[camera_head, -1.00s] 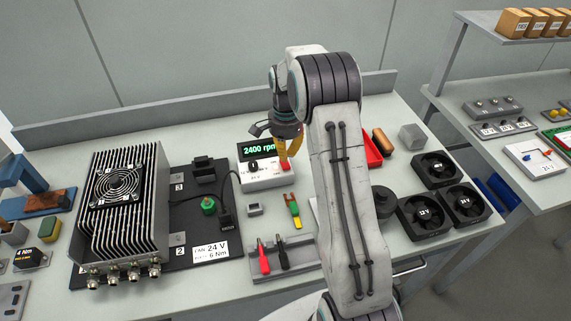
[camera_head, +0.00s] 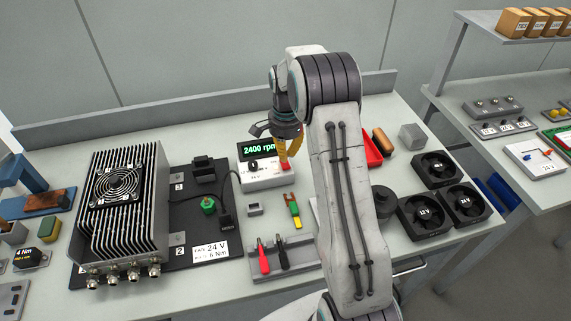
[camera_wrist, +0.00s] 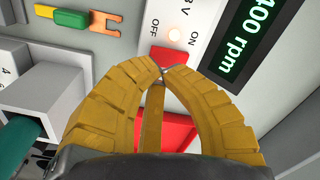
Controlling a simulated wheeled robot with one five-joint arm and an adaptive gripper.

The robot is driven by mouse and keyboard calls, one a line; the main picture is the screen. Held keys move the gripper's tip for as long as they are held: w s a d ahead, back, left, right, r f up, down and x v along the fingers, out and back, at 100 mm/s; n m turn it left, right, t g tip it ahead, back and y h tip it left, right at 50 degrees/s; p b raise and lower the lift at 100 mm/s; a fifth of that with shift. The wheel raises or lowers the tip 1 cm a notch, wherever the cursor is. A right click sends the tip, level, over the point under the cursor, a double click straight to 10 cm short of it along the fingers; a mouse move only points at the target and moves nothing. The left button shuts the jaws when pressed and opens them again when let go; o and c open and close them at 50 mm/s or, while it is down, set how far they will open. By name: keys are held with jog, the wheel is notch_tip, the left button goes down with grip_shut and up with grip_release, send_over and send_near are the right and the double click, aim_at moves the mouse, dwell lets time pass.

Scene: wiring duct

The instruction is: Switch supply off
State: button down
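The supply (camera_head: 262,178) is a white box at the back of the bench, with a black knob and a green display reading 2400 rpm (camera_head: 258,148). Its red switch (camera_head: 286,166) is at the right end. In the wrist view the switch (camera_wrist: 170,56) lies just beyond my fingertips, beside OFF and ON labels and a glowing lamp (camera_wrist: 175,34). I cannot tell whether the tips touch the switch. They hide part of it.
A finned heat sink unit (camera_head: 125,205) stands on a black board at left. A fork-ended tool (camera_head: 293,210) and a rack with red and black probes (camera_head: 295,262) lie in front of the supply. A red tray (camera_head: 372,150) and several fans (camera_head: 437,168) are at right.

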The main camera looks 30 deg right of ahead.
aim_at(286, 165)
jog(key=shift+f+b, duration=1.5)
jog(key=shift+f, duration=0.65)
dwell(1.0)
jog(key=shift+r, duration=0.15)
jog(key=shift+r+p, duration=2.65)
jog(key=shift+r, duration=0.8)
